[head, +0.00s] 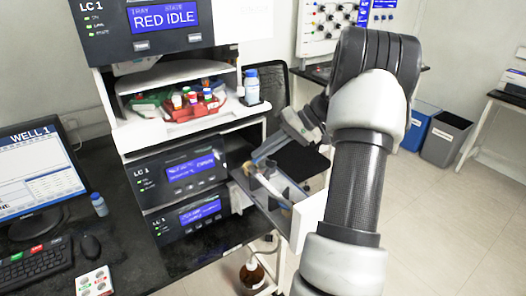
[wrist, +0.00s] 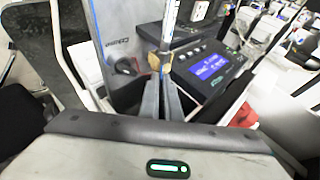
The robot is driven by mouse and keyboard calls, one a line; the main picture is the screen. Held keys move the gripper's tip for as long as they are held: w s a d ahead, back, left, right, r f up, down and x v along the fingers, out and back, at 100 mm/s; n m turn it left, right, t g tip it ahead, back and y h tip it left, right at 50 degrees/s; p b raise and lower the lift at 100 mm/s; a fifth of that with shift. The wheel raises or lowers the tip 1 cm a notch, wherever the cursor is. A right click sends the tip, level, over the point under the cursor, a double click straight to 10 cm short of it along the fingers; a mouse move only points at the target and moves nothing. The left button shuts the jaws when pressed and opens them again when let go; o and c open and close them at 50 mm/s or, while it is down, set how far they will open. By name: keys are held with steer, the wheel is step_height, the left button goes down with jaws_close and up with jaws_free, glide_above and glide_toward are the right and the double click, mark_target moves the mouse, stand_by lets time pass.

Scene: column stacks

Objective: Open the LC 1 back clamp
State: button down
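My gripper (head: 256,160) reaches over this compartment. In the wrist view, my gripper's two grey fingers (wrist: 164,78) lie close together beside an upright column (wrist: 170,25). A small tan clamp-like piece (wrist: 168,63) sits at the fingertips. I cannot tell whether the fingers touch or grip it. The head view is too small to separate front and back clamps.
A dark round knob (wrist: 126,66) is left of the fingers, and an LC screen (wrist: 210,69) is to the right. Above the modules, a tray holds a red bin (head: 195,107) of capped bottles. A blue-capped bottle (head: 251,88) stands beside it. My arm blocks part of the view.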

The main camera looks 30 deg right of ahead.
steer(key=shift+f, duration=0.15)
steer(key=c, duration=2)
jaws_free()
steer(key=p+v, duration=0.1)
steer(key=v, duration=1.6)
steer(key=shift+d, duration=0.15)
steer(key=shift+s, duration=0.15)
